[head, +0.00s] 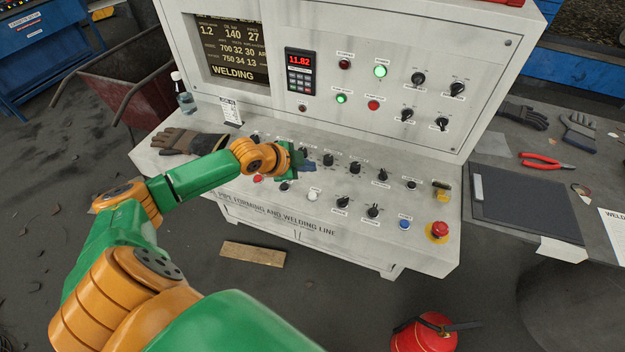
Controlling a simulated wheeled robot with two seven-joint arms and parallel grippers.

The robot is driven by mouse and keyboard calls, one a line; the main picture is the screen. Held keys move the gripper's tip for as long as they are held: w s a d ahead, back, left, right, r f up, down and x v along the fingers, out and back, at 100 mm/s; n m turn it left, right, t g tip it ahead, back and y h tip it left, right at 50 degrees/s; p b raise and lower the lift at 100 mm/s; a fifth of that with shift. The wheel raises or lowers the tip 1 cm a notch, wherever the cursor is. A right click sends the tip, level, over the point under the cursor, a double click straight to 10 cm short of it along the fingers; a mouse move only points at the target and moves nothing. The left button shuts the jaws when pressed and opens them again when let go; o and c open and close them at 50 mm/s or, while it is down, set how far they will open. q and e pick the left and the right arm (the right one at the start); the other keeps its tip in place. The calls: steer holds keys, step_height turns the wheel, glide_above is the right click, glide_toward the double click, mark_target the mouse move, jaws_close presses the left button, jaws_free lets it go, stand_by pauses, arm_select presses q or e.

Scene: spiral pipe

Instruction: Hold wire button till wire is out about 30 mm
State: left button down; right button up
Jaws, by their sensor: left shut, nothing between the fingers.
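The sloped control panel (240,190) of the pipe forming and welding line carries several black knobs and coloured buttons. A white button (312,196) and a blue button (404,224) sit in its front row. The labels are too small to read, so I cannot tell which button is the wire button. My left gripper (309,166) is shut and empty, over the left-middle of the panel near the back row of knobs. I cannot tell whether it touches the panel, and it hides part of that row. No wire shows. My right gripper is not in view.
The screen (232,50) reads WELDING, and a red display (299,60) reads 11.82. A red emergency stop (439,231) is at the panel's right. Red pliers (545,161) lie on the right table.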

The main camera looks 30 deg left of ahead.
arm_select(q)
steer(key=b, duration=0.8)
glide_above(312, 195)
steer(key=f, duration=0.7)
steer(key=shift+s+a+f, duration=0.25)
steer(key=shift+s+a, duration=0.05)
steer(key=shift+s, duration=0.1)
steer(key=shift+f, duration=0.55)
steer(key=shift+f, duration=0.1)
steer(key=shift+f, duration=0.3)
steer(key=shift+f+b, duration=0.4)
stand_by(4.7)
